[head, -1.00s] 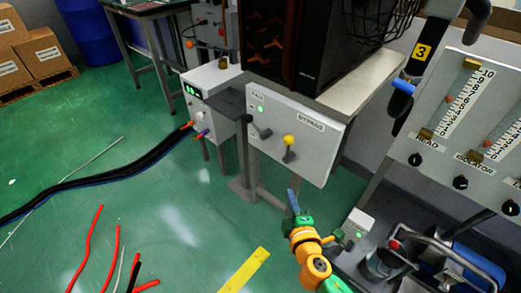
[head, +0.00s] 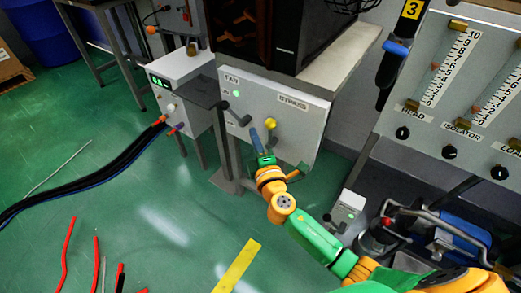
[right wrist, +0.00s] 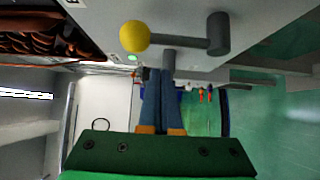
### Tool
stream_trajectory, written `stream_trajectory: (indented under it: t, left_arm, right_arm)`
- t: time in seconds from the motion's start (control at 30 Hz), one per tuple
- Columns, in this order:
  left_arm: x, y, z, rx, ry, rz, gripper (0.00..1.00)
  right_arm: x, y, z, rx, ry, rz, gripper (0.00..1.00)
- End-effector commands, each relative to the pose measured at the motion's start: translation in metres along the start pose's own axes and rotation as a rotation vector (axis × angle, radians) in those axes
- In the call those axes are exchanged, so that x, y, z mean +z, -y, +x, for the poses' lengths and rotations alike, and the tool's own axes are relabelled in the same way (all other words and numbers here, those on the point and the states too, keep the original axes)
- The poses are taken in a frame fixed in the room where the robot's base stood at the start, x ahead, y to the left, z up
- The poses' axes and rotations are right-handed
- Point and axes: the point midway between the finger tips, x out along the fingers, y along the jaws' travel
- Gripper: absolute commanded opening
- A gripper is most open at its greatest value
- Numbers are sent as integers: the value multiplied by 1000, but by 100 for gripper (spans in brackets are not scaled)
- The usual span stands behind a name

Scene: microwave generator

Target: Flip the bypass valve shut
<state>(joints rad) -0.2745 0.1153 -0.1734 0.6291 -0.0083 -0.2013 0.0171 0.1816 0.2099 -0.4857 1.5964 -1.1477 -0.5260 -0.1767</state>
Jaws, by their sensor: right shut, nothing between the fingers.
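The bypass valve is a grey lever with a yellow ball knob (head: 271,124) on the light panel (head: 310,125), beside the BYPASS label. Its knob sits above its pivot. In the right wrist view the yellow knob (right wrist: 134,36) and the grey lever (right wrist: 180,42) lie across the upper middle, past the fingers. My right gripper (head: 261,142) is shut and empty, its blue fingertips just left of and below the knob in the head view. In the right wrist view the shut fingers (right wrist: 162,95) point towards the lever; I cannot tell whether they touch. My left gripper is not in view.
A dark lever (head: 238,116) under the FAN label sits left of the valve. A grey stand (head: 222,135) rises before the panel's left side. A gauge board (head: 455,85) stands right. A small white box (head: 346,210) is low behind my right arm.

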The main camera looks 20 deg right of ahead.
Motion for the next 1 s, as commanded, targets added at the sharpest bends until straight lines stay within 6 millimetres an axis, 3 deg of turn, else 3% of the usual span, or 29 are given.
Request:
stream_trajectory:
  t: [0.1, 0.4, 0.77, 1.0]
  left_arm:
    - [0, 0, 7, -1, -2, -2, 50]
    - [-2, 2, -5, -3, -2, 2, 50]
    - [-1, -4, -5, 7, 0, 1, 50]
    - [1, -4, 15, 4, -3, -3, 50]
  right_arm:
    - [0, 1, 25, 3, 1, -2, 0]
    - [30, 0, 0, -1, 0, -1, 0]
    - [31, 1, -2, 0, 0, 0, 0]
    - [39, 7, -1, 30, 1, 24, 0]
